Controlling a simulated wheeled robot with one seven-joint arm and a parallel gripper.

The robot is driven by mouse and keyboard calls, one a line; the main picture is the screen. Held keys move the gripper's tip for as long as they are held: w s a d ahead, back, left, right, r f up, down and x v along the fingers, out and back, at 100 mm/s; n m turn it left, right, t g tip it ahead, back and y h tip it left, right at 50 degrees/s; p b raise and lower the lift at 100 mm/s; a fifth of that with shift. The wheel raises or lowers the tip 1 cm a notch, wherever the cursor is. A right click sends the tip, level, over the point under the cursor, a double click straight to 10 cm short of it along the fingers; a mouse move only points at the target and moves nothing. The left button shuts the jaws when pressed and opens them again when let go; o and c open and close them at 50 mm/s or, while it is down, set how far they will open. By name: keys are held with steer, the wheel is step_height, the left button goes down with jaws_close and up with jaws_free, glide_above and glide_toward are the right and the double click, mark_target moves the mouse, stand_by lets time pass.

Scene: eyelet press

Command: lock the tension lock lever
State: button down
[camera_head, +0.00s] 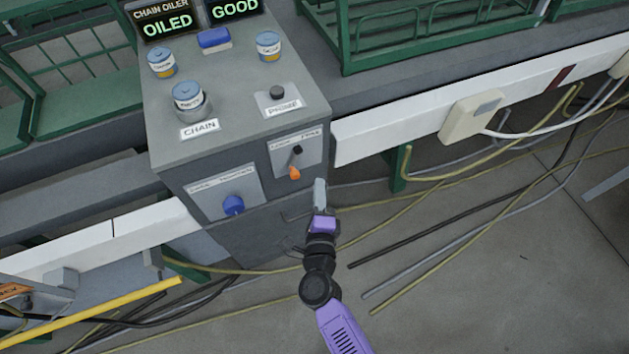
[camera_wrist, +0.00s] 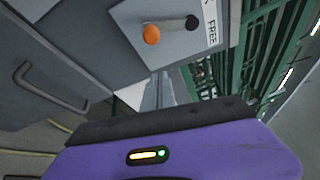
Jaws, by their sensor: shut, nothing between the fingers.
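The tension lock lever (camera_head: 295,163) is on a pale plate on the right part of the grey cabinet's front. It has a black end at the top and an orange end hanging below, slightly to the left. In the wrist view its orange end (camera_wrist: 151,34) and black end show near the top, beside a label reading FREE. My gripper (camera_head: 320,186) is shut and empty, to the lower right of the lever in the head view and apart from it. In the wrist view its fingers (camera_wrist: 157,92) point toward the plate's lower edge. The plate's label is too small to read fully in the head view.
A blue knob (camera_head: 233,205) sits on the plate to the left. The cabinet top (camera_head: 235,95) holds several blue-lidded jars and a black PROBE button (camera_head: 277,93). A dark handle (camera_wrist: 50,88) is on the cabinet in the wrist view. Cables (camera_head: 430,225) lie on the floor.

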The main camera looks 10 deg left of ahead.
steer(key=v, duration=0.6)
steer(key=shift+s+d, duration=0.2)
steer(key=shift+s, duration=0.2)
